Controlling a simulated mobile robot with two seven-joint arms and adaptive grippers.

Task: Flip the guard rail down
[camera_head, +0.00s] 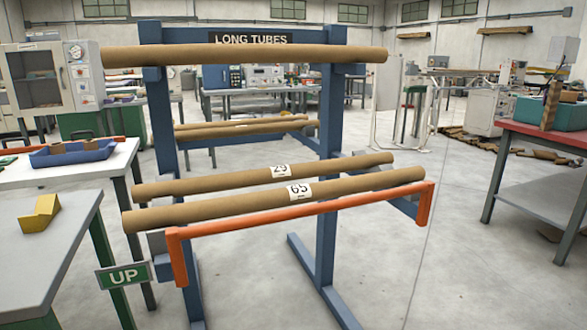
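The orange guard rail (300,211) runs across the front of the blue rack (326,130). Its long bar is at the top, and a short end arm extends downward at each end. The bar sits just in front of and slightly below the front cardboard tube marked 65 (240,204). A green sign reading UP (123,275) is at the rack's lower left, near the rail's left end. Neither of my grippers is in view.
A second tube marked 29 (230,183) lies behind the front one, and another tube (250,54) spans the rack's top. A grey-topped table (40,265) with a yellow block (39,214) stands close at left.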

